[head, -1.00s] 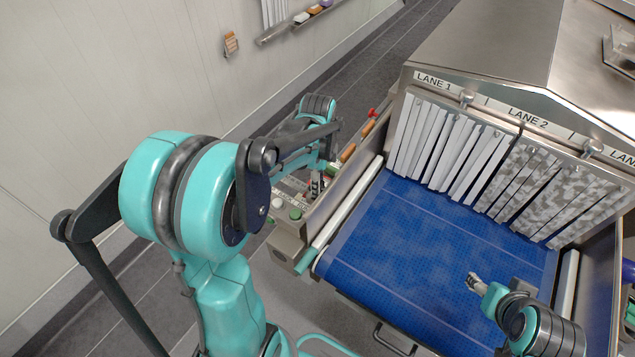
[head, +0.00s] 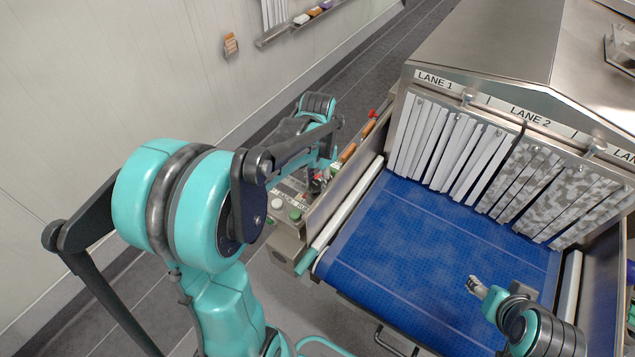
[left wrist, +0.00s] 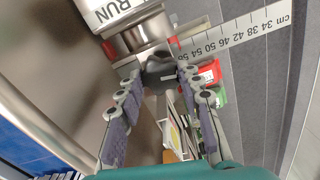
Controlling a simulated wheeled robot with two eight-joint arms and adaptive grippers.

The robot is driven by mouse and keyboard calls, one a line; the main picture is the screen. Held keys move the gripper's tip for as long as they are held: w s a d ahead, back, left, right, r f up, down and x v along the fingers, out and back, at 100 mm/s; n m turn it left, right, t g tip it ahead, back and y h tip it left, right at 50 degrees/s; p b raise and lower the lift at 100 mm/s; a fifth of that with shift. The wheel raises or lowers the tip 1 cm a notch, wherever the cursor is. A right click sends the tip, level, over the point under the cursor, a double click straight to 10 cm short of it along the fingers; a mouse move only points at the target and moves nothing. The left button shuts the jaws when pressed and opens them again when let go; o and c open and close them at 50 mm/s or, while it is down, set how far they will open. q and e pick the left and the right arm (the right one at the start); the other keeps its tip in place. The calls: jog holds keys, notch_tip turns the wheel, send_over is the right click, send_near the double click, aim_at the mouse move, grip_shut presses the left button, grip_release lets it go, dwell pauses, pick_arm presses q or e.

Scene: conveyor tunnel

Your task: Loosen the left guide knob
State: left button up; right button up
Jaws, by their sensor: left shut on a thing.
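My left gripper (head: 316,182) reaches down to the side panel at the left of the conveyor. In the left wrist view its two fingers (left wrist: 157,88) are shut on a dark knob (left wrist: 160,72) with a pale line on its face. The knob sits against a round metal collar (left wrist: 145,36), beside a white cm scale (left wrist: 235,34). In the head view the arm and gripper mostly hide the knob. I cannot tell how loose it is. My right gripper (head: 475,286) is over the front right of the blue belt, too small to tell whether open.
The panel carries a white button (head: 277,203) and a green button (head: 295,214). The blue belt (head: 420,240) is clear and runs under strip curtains (head: 450,150) into the steel tunnel. Red and green items (left wrist: 210,75) lie near the left fingers.

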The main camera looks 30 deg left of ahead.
aim_at(318, 185)
pick_arm(q)
jog(key=n, duration=0.4)
jog(key=shift+n, duration=0.3)
jog(key=n, duration=0.4)
jog(key=shift+n, duration=0.3)
jog(key=n, duration=0.4)
jog(key=shift+n+b, duration=0.3)
jog(key=shift+b, duration=0.05)
jog(key=shift+n, duration=2.2)
jog(key=o, duration=1.2)
jog(key=shift+c, duration=0.2)
notch_tip(318, 185, up, 12)
